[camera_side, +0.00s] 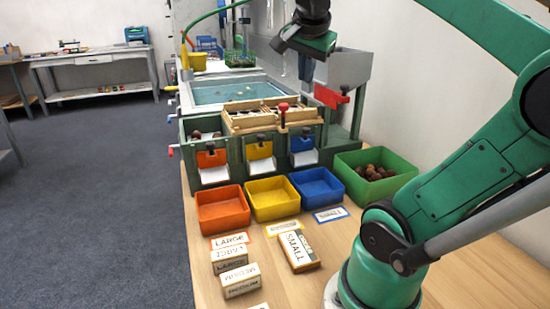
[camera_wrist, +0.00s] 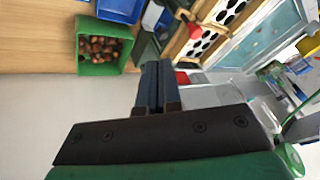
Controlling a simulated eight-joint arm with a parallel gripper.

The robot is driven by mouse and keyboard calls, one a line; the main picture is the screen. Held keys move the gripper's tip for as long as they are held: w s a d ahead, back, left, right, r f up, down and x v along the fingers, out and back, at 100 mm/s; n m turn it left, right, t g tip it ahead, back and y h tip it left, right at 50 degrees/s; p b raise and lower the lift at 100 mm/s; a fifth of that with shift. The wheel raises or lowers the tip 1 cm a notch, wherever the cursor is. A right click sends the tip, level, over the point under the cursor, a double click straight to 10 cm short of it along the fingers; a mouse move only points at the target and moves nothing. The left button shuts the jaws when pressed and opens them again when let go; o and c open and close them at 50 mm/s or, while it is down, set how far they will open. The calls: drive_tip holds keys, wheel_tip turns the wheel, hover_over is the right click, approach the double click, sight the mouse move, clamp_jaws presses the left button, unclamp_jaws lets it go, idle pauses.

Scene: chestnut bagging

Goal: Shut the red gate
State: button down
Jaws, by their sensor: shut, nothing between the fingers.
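The red gate (camera_side: 331,97) is a small red plate at the lower front of the grey hopper (camera_side: 350,68) in the side view. It looks slightly tilted; I cannot tell how far it stands open. In the wrist view a red piece (camera_wrist: 182,78), which looks like the gate, shows just right of my fingers. My gripper (camera_side: 280,45) is above and left of the gate in the side view, apart from it. Its dark fingers (camera_wrist: 158,72) are together and empty in the wrist view.
A wooden sorter with a red knob (camera_side: 283,107) stands left of the gate. Below are orange (camera_side: 222,222), yellow (camera_side: 272,212) and blue bins (camera_side: 318,200). A green crate (camera_side: 400,163) holds chestnuts. A water basin (camera_side: 192,97) lies behind. Label blocks lie on the table.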

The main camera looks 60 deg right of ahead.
sight(329, 93)
drive_tip(key=s+d+r+m+g, duration=0.3)
drive_tip(key=s+r+m, duration=0.2)
drive_tip(key=s+m, duration=0.2)
drive_tip(key=w+d+f, duration=0.1)
drive_tip(key=d+f, duration=0.7)
drive_tip(key=shift+w+d+f+m+h, duration=0.2)
drive_tip(key=shift+d+f+m+h, duration=0.15)
drive_tip(key=shift+d+m+h, duration=0.05)
drive_tip(key=shift+w+d, duration=2.1)
